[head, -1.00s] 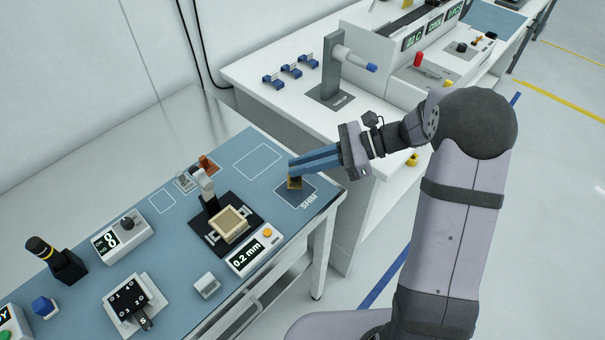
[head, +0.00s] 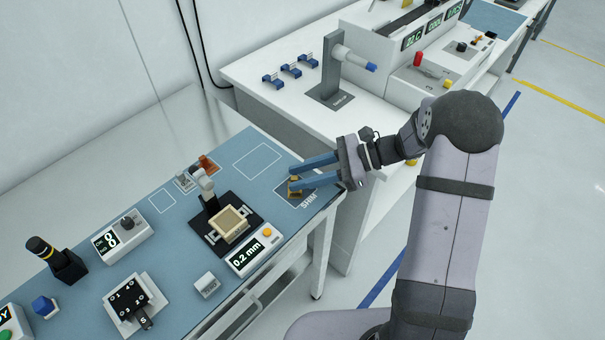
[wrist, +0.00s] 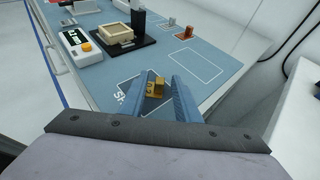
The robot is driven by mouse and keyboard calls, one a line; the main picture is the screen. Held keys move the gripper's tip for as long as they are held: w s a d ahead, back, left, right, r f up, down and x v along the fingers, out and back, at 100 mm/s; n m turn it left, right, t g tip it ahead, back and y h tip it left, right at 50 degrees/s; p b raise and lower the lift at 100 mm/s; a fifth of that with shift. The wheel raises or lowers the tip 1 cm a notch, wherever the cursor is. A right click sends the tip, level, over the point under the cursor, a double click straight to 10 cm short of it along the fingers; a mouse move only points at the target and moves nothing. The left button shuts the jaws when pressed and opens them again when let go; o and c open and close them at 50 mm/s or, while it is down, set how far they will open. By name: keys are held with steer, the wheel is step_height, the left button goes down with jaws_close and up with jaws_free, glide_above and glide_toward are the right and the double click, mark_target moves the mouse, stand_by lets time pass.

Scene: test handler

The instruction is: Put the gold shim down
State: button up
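The gold shim (head: 294,187) is a small gold piece with an upright part. It rests on the dark square marked SHIM (head: 309,204) at the right end of the blue mat. In the wrist view the gold shim (wrist: 153,89) stands between my fingers, with gaps beside it. My gripper (head: 297,179) is open, its blue fingers spread around the shim, low over the marked square. In the wrist view my gripper (wrist: 158,92) also shows its two fingers apart. Part of the shim is hidden behind a finger in the head view.
A dark fixture with a beige square frame (head: 232,213) and a 0.2 mm readout box (head: 253,250) stand left of the square. An orange-brown block (head: 208,165) sits behind. An empty outlined rectangle (head: 257,161) is clear. The table's edge is close on the right.

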steer(key=shift+r, duration=0.1)
steer(key=shift+d+r, duration=0.1)
steer(key=b+v, duration=0.1)
steer(key=v, duration=1)
steer(key=shift+d+r+b, duration=0.15)
steer(key=shift+d+b, duration=0.2)
steer(key=shift+d, duration=0.05)
steer(key=shift+s, duration=0.1)
steer(key=s+d+n+h+p, duration=0.2)
steer(key=s+n+h+p, duration=0.7)
steer(key=s+n+h, duration=0.4)
steer(key=s+f+n, duration=0.1)
steer(key=s+n, duration=0.4)
